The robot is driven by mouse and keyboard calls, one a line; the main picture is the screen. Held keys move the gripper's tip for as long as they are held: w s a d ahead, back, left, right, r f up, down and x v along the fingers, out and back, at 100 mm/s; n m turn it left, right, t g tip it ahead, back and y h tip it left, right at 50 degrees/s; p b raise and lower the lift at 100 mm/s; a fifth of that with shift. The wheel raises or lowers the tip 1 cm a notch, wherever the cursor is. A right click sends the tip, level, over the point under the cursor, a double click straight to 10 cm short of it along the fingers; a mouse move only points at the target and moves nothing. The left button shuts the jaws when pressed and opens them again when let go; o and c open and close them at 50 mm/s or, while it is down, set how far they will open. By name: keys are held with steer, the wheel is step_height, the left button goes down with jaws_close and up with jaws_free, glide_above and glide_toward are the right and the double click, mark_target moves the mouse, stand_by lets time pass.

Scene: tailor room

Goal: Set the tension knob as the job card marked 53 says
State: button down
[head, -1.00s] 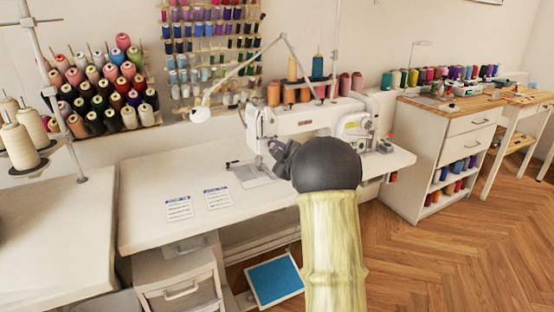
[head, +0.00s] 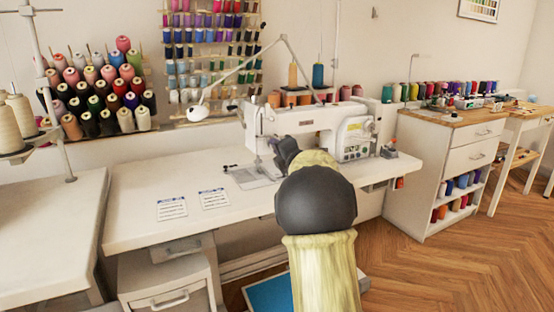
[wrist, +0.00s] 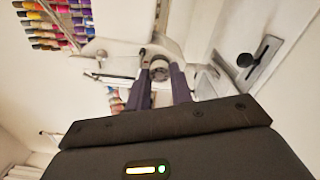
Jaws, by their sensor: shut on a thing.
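The white sewing machine (head: 310,122) stands at the back of the white table. My gripper (head: 279,146) is at the left end of the machine, by its head. In the wrist view my gripper (wrist: 160,78) has its two dark fingers on either side of the small round tension knob (wrist: 158,69), shut on it. The knob's setting is too small to read, and in the head view my gripper hides it. Two white job cards with blue headings, one on the left (head: 172,208) and one on the right (head: 214,198), lie flat on the table. Their numbers are unreadable.
The white table (head: 130,225) is clear around the cards. A lamp with a jointed arm (head: 197,113) reaches over behind the machine. Thread racks (head: 110,95) hang on the wall. A cabinet (head: 460,160) with spools stands at right.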

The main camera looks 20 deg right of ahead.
steer(key=n+b, duration=0.6)
steer(key=n, duration=0.1)
steer(key=n+b, duration=0.3)
steer(key=shift+f+n, duration=0.3)
stand_by(0.4)
steer(key=c, duration=1.2)
jaws_free()
steer(key=shift+r, duration=0.1)
steer(key=shift+c, duration=0.2)
steer(key=shift+r, duration=0.1)
